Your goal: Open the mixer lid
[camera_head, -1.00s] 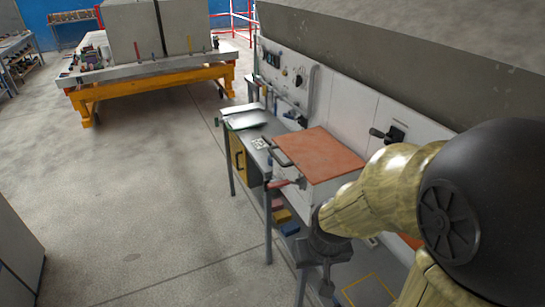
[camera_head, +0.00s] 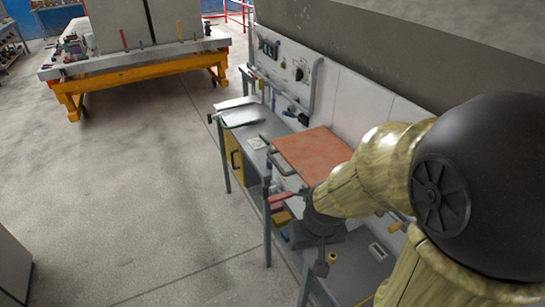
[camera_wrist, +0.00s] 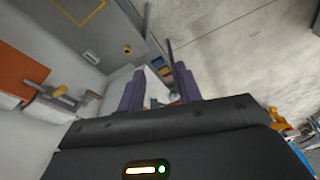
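A flat orange-brown panel (camera_head: 308,150) with a grey bar handle (camera_head: 280,163) along its near left edge lies over a white box on the bench; it looks like the mixer lid, lying shut. A red-gripped lever (camera_head: 282,197) sticks out just below it. My gripper (camera_head: 320,262) is below and in front of the box, and my forearm covers the panel's right corner. In the wrist view my two dark fingers (camera_wrist: 160,92) stand apart with a pale thing showing between them; I cannot tell if they touch it. An orange surface (camera_wrist: 18,72) shows at the left there.
The grey bench (camera_head: 243,133) holds a green-edged tool and small items. A panel with a dial (camera_head: 300,70) stands behind it. A yellow cabinet (camera_head: 236,158) and coloured bins sit underneath. An orange-framed table (camera_head: 140,75) stands far left. The floor between is clear.

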